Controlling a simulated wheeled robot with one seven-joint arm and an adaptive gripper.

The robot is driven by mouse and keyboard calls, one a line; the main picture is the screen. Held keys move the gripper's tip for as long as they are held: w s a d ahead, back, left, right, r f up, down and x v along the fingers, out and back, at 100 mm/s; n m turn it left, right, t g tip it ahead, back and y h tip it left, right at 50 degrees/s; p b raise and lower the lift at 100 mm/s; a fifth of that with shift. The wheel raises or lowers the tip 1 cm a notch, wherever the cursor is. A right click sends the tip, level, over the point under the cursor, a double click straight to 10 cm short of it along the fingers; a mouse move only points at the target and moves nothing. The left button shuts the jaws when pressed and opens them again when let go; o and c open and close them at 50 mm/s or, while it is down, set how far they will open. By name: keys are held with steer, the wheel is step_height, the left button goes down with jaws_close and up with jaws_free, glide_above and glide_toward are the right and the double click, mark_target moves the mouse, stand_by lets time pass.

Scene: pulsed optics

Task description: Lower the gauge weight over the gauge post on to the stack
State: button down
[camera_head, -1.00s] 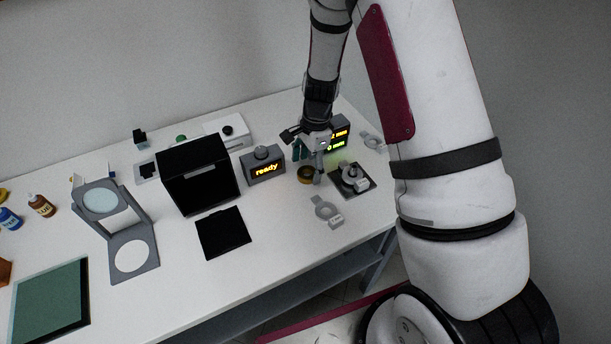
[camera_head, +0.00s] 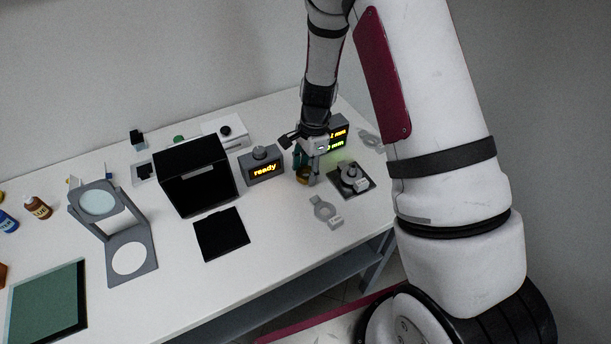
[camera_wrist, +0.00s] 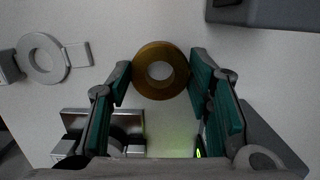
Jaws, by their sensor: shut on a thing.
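The gauge weight is a brass ring (camera_head: 302,177) with a hole through its middle. My gripper (camera_head: 308,178) points down over it and is shut on it. In the wrist view the ring (camera_wrist: 160,84) sits between the two green-padded fingertips (camera_wrist: 160,73). It is at or close to table height; I cannot tell if it touches. The gauge, a dark square base with a grey stack and post (camera_head: 352,180), stands just right of my gripper in the head view. In the wrist view it shows at the lower left, partly hidden by a finger.
A grey box reading "ready" (camera_head: 264,170) stands left of my gripper. A lit millimetre display (camera_head: 338,137) is behind it, partly covered. A loose grey ring with a tab (camera_head: 323,209) lies in front, also in the wrist view (camera_wrist: 42,58). Another lies behind (camera_head: 368,138).

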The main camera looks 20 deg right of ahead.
steer(key=shift+r, duration=0.15)
steer(key=shift+r+p, duration=0.9)
steer(key=shift+r, duration=1.45)
